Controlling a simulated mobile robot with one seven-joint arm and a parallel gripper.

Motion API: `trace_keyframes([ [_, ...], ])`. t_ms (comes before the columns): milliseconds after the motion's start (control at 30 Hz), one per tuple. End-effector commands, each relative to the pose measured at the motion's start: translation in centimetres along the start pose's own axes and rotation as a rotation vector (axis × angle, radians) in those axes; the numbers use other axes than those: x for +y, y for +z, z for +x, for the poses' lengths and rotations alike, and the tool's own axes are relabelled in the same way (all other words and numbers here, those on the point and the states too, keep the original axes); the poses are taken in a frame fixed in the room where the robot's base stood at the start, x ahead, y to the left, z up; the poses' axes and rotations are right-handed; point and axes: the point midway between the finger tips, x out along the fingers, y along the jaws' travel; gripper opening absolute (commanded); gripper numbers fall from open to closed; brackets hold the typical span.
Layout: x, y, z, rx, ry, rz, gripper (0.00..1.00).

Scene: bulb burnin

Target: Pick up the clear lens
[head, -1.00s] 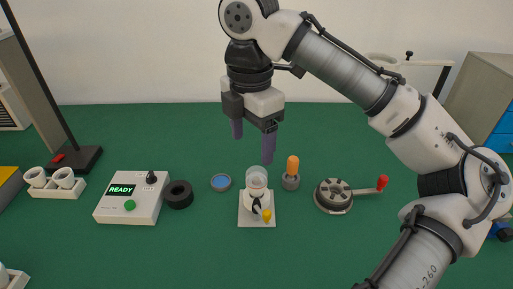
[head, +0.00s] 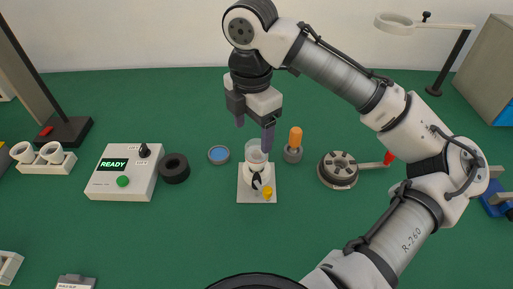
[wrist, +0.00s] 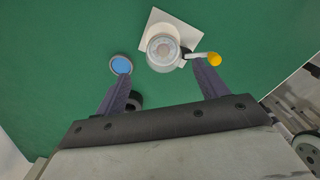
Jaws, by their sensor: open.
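The clear lens (head: 257,150) is a see-through round cup. It sits upright on a white fixture (head: 245,193) with a black clamp and a yellow knob, near the middle of the table. In the wrist view the lens (wrist: 163,47) lies between and beyond the fingertips of my gripper (wrist: 164,75). I cannot tell whether a finger touches it.
A blue-faced disc (head: 218,154), a black ring (head: 174,168) and a READY box (head: 122,173) stand left. An orange-topped peg (head: 294,145) is close right, then a round reel (head: 338,168) with a red-knobbed handle. A white cup rack (head: 45,168) is far left. The front table is mostly clear.

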Motion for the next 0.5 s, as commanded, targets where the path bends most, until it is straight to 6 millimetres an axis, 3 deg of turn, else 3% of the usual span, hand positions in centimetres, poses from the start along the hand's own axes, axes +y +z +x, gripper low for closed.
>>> trace_keyframes([
  [300,-0.8,0.3,4.3,0.000,-0.002,0.002,0.72],
  [500,-0.7,0.3,4.8,0.000,0.000,0.002,0.72],
])
